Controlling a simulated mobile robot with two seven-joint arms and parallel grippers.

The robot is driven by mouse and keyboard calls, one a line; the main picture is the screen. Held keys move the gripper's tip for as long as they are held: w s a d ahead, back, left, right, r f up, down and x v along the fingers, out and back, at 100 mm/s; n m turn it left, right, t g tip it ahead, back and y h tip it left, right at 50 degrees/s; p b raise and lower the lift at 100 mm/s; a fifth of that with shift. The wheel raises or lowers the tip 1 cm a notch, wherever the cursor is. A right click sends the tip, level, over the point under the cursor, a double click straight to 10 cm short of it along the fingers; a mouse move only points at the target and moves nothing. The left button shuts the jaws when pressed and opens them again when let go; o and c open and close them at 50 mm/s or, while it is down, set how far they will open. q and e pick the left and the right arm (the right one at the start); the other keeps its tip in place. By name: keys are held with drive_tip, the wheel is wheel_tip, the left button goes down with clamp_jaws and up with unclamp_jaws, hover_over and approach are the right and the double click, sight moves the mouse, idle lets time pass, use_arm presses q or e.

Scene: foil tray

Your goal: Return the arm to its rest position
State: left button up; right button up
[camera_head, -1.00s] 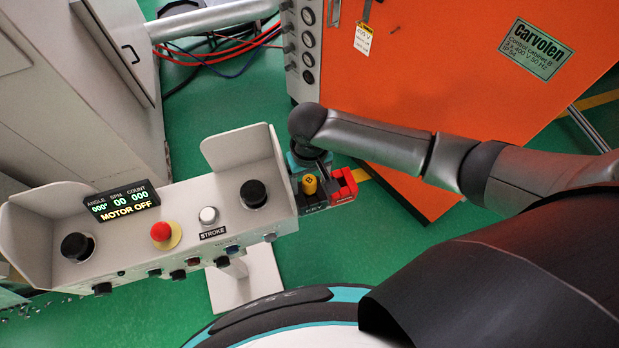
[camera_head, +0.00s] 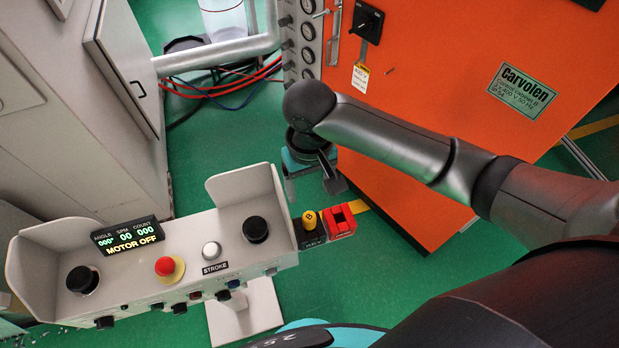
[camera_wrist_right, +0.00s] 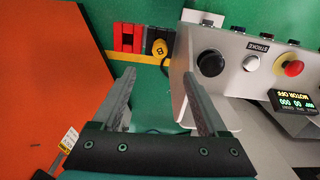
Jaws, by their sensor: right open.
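My right arm (camera_head: 385,138) comes in from the right of the head view, in front of the orange cabinet. Its gripper (camera_head: 312,182) hangs above and behind the right end of the control panel, apart from it. In the right wrist view the two fingers (camera_wrist_right: 160,95) are spread wide with nothing between them. The yellow key knob (camera_head: 309,219), marked B, and the red block (camera_head: 340,221) beside it sit at the panel's right end. Both also show beyond the fingertips in the right wrist view, the knob (camera_wrist_right: 160,48) and the red block (camera_wrist_right: 127,38). My left gripper is not in view.
The grey control panel (camera_head: 190,240) has black end buttons, a red emergency button (camera_head: 165,267) and a display reading MOTOR OFF. The orange cabinet (camera_head: 440,80) stands close behind my right arm. A grey cabinet (camera_head: 90,110) is at the left. Green floor lies between them.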

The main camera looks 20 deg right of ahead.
drive_tip(key=shift+r, duration=0.55)
